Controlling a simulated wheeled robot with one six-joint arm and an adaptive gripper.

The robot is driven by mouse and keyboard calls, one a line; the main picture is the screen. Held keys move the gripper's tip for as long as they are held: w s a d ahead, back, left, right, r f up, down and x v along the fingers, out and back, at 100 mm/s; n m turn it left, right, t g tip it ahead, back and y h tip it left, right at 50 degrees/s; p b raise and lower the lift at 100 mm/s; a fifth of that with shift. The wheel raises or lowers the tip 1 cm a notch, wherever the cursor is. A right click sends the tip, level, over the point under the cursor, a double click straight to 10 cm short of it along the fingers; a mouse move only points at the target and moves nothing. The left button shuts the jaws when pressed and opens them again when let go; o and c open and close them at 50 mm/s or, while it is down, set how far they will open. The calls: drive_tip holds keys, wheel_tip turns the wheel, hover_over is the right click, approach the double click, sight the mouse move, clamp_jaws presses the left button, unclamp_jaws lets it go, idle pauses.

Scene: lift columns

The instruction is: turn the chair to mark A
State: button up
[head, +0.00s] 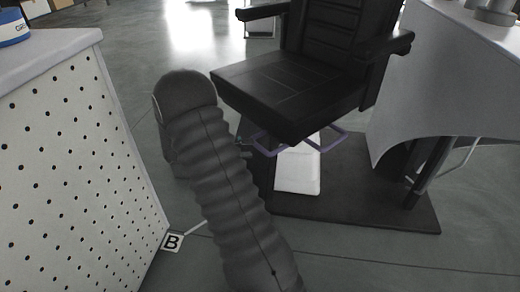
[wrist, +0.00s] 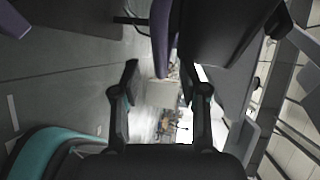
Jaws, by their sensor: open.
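The black chair (head: 290,85) stands right of centre in the head view, with its seat front toward the lower left. A purple bar loop (head: 335,134) sits under the seat, above a white pedestal (head: 298,172). My gripper (head: 243,146) is mostly hidden behind my grey arm, close to the left end of the loop. In the wrist view my gripper (wrist: 160,68) is open, and a purple bar (wrist: 161,35) shows between its fingers. Whether the fingers reach around the bar cannot be told. A mark B sign (head: 172,241) is on the floor at lower left. Mark A is not seen.
A white perforated cabinet (head: 75,150) stands close on the left. A grey-draped counter (head: 440,80) stands at the right, beside the chair. The pedestal stands on a dark floor mat (head: 350,205). Open floor (head: 150,55) lies behind, left of the chair.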

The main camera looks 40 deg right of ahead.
sight(260, 146)
drive_tip(key=shift+x, duration=2.65)
clamp_jaws()
